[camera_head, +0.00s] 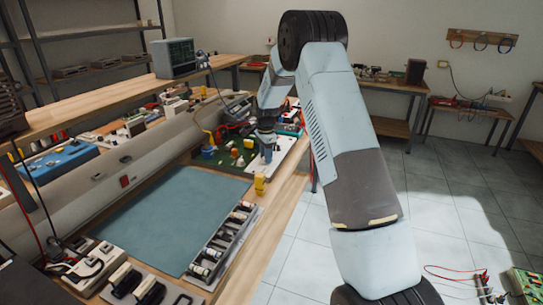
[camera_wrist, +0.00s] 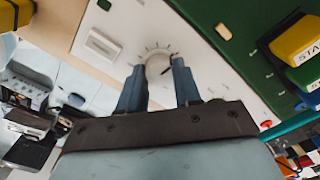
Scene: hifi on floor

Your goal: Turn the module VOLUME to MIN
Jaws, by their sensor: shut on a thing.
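The white module panel (camera_wrist: 215,75) with a round pale knob (camera_wrist: 157,62) shows in the wrist view. Dark tick marks fan out around the top of the knob. A short dark mark lies at the knob's lower right, beside the right finger. My gripper (camera_wrist: 158,70) is shut on the knob, one blue-grey finger on each side. The lower part of the knob is hidden by the fingers. The label lettering is too small to read. In the head view my gripper (camera_head: 267,152) points down over the white panel (camera_head: 284,147) on the bench; the knob is hidden there.
A green board (camera_head: 226,158) with yellow and other coloured parts adjoins the panel. A blue-green mat (camera_head: 175,215) lies clear on the bench.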

